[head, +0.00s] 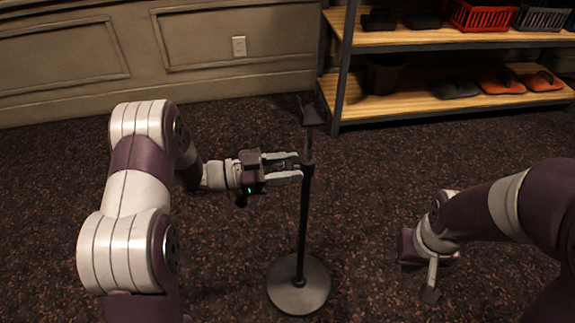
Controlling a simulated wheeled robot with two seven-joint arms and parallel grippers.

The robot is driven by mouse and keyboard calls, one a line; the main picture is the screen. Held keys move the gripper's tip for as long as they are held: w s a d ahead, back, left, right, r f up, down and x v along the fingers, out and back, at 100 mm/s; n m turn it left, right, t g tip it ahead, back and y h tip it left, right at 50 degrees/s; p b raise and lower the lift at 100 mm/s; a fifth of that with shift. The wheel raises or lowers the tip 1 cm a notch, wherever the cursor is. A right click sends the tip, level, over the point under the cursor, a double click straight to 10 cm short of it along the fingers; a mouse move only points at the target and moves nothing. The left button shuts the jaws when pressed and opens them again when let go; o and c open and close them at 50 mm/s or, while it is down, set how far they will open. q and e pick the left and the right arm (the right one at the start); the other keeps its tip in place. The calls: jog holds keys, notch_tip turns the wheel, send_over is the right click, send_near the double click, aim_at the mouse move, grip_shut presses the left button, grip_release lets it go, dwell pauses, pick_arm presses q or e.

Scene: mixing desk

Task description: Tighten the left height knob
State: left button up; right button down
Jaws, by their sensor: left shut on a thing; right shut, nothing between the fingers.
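A dark stand has a round grey base (283,290), a thin upright pole (303,225) and a small bracket (313,114) on top. A dark collar (308,170) sits on the pole below the bracket. My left gripper (298,167) comes in level from the left and is shut at the collar's left side, where the height knob (297,166) is mostly hidden between the fingers. My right gripper (430,293) is low at the right, pointing down, shut and empty, well apart from the stand.
A metal shelf with wooden boards (400,103) stands behind at the upper right. It holds a red basket (482,15), a grey basket (541,18), a dark bin (382,76) and several shoes (500,84). Carpet (370,200) around the stand is clear.

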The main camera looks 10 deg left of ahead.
pick_arm(q)
jog(key=shift+m, duration=1.2)
jog(key=o, duration=1)
jog(key=shift+r, duration=0.1)
jog(key=shift+o, duration=0.2)
jog(key=p+v, duration=0.2)
jog(key=v, duration=1)
jog(key=shift+a, duration=0.35)
jog(key=shift+s+d, duration=0.1)
jog(key=shift+s, duration=0.05)
